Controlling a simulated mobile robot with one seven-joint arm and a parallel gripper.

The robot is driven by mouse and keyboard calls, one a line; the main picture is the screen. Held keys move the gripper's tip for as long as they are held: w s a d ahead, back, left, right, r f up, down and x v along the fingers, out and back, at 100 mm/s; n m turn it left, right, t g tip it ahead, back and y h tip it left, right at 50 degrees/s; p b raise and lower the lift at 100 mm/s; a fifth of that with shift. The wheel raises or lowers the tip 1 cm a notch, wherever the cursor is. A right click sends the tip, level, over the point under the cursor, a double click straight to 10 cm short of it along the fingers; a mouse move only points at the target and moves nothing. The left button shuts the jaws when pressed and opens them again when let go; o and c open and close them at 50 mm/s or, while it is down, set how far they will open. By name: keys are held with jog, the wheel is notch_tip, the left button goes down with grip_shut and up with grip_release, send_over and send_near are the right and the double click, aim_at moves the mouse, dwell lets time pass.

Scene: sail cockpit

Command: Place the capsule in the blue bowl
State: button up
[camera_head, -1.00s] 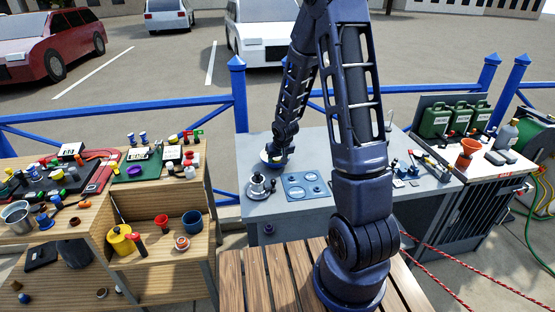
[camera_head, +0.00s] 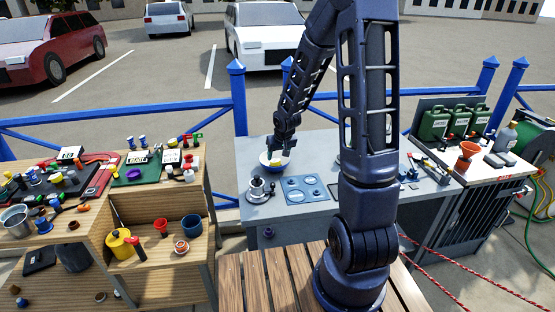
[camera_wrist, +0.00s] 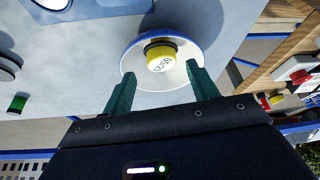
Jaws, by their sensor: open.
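The blue bowl (camera_head: 264,166) stands on the grey bench, with a pale inside and a blue rim; it also shows in the wrist view (camera_wrist: 132,65). The yellow capsule (camera_wrist: 160,54), with a white lettered end, appears inside the bowl, near its middle. In the head view it is a small yellow spot (camera_head: 275,161). My gripper (camera_wrist: 162,74) is open. Its two green fingers are apart, one to each side of the capsule in the picture, and do not touch it. In the head view my gripper (camera_head: 280,149) is just above the bowl, its fingers hard to make out.
A metal pot-like item (camera_head: 260,188) stands close in front of the bowl, and a blue panel with round discs (camera_head: 307,189) lies to its right. A wooden bench (camera_head: 150,187) with many small items is on the left. Green cans (camera_head: 434,124) stand far right.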

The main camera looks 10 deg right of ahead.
jog(key=s+d+r+m+h, duration=0.1)
jog(key=s+d+r, duration=0.2)
jog(key=s+r, duration=0.55)
jog(key=s+d+r, duration=0.4)
jog(key=s+r, duration=0.1)
jog(key=r, duration=0.6)
jog(key=s+d+r, duration=0.1)
jog(key=s+r, duration=0.2)
jog(key=s, duration=0.4)
jog(key=s+d+r+m, duration=0.1)
jog(key=s+d+r, duration=0.1)
jog(key=s, duration=0.6)
jog(key=shift+s+r, duration=0.2)
jog(key=shift+r, duration=0.5)
jog(key=shift+o, duration=0.9)
jog(key=shift+w, duration=0.1)
